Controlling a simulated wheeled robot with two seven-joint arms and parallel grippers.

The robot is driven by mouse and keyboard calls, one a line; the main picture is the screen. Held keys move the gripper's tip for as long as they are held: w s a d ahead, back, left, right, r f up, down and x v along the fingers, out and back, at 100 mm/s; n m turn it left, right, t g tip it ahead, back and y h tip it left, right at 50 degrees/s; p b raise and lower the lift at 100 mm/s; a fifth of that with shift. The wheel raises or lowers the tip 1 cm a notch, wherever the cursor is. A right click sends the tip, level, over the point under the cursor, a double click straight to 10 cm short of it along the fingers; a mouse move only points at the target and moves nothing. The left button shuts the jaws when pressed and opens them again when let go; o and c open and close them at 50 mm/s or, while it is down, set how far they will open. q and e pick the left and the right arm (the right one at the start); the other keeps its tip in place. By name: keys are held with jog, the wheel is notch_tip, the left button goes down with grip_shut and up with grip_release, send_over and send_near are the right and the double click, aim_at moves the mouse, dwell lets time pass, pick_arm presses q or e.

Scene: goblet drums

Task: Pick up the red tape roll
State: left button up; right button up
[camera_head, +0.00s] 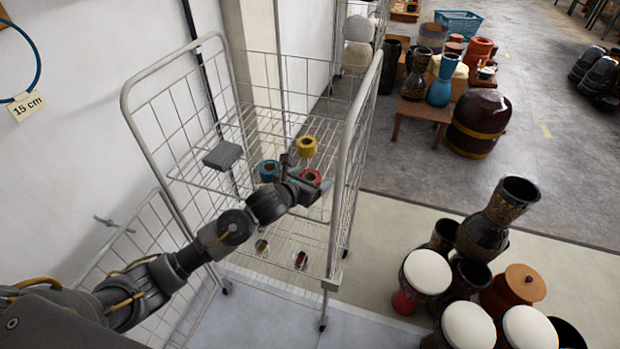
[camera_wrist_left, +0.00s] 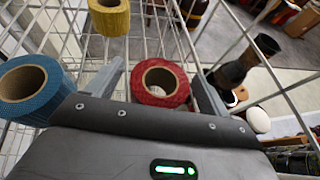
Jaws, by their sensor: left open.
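The red tape roll (camera_head: 311,177) sits on the wire shelf of the trolley (camera_head: 341,200), partly hidden by my left gripper in the head view. In the left wrist view the red tape roll (camera_wrist_left: 160,83) lies between the two fingers of my left gripper (camera_wrist_left: 160,85), with its round hole facing up. My left gripper (camera_head: 303,172) is open around the roll, and I cannot tell whether the fingers touch it. A blue tape roll (camera_wrist_left: 32,88) is close on the left, and a yellow tape roll (camera_wrist_left: 108,16) is farther back. My right gripper is not in view.
The trolley's wire side walls stand close around the shelf. A grey block (camera_head: 223,156) lies on the shelf's left part. Several drums (camera_head: 468,328) stand on the floor at the right. The wall is close on the left.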

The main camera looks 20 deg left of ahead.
pick_arm(q)
jog(key=shift+x, duration=1)
jog(key=c, duration=1.1)
jog(key=shift+r+b, duration=0.35)
jog(key=shift+r, duration=0.25)
jog(key=s+r, duration=0.1)
jog(key=r, duration=0.1)
jog(key=s+r, duration=0.2)
jog(key=r, duration=0.1)
jog(key=s+r, duration=0.1)
jog(key=r, duration=0.1)
jog(key=shift+s+d+r, duration=0.15)
jog(key=shift+s+r, duration=0.05)
jog(key=shift+r, duration=0.05)
jog(key=s+r, duration=0.1)
jog(key=s, duration=0.2)
jog(key=s+r, duration=0.2)
jog(key=s, duration=0.1)
jog(key=s+r+p, duration=0.1)
jog(key=s, duration=0.2)
jog(key=shift+s+d+r, duration=0.15)
jog(key=shift+s+d, duration=0.15)
jog(key=shift+s, duration=0.05)
